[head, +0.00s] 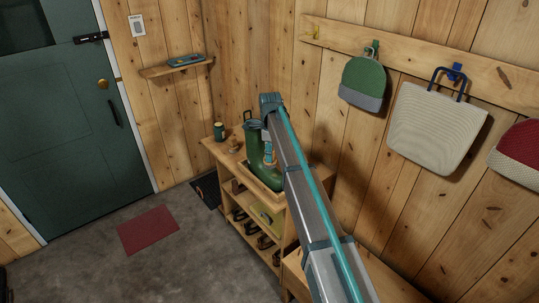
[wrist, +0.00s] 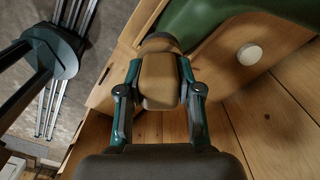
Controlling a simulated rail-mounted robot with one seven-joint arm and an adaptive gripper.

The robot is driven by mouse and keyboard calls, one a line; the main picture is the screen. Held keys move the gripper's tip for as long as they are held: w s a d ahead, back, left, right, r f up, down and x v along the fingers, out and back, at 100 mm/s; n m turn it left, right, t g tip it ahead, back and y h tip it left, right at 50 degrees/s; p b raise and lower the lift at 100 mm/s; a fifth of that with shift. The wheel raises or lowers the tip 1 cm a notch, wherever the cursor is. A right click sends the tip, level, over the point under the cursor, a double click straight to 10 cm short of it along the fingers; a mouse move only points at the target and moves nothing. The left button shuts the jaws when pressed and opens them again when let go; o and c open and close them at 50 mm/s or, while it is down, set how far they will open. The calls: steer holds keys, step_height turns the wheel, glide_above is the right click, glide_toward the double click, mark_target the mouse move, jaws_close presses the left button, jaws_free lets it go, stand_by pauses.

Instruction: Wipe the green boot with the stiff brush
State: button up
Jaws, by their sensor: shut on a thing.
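The green boot (head: 257,161) stands upright in a wooden tray on top of the shoe rack in the head view, partly behind my arm. In the wrist view, the boot (wrist: 215,18) fills the upper right. My gripper (wrist: 159,75) is shut on the stiff brush, whose tan wooden body (wrist: 159,88) sits between the fingers. A greyish band of the brush shows at its far end, close to the boot's edge; I cannot tell whether they touch.
The wooden shoe rack (head: 239,199) holds shoes on its lower shelves. A dark green mug (head: 220,131) and a small wooden item (head: 234,146) stand left of the boot. A white round piece (wrist: 249,54) lies near the boot. A bag (head: 437,127) hangs on the right wall.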

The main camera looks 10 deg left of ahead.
mark_target(270, 167)
steer(key=shift+f+b, duration=1.35)
steer(key=shift+f, duration=1.45)
steer(key=shift+w+d+f, duration=0.15)
steer(key=shift+w+f, duration=0.1)
steer(key=shift+f, duration=0.6)
jaws_close()
steer(key=shift+w+d+r+b, duration=0.15)
steer(key=shift+w+d+b, duration=0.3)
steer(key=shift+w+d, duration=0.65)
steer(key=shift+d+f+b, duration=0.15)
steer(key=shift+f+b, duration=0.05)
steer(key=shift+b, duration=0.1)
steer(key=shift+s+a+p, duration=0.5)
steer(key=shift+s+a, duration=0.8)
steer(key=shift+s, duration=0.1)
steer(key=shift+a+r, duration=0.15)
steer(key=shift+r, duration=0.05)
steer(key=shift+r+p, duration=1.95)
steer(key=shift+r, duration=2.15)
steer(key=shift+f, duration=0.1)
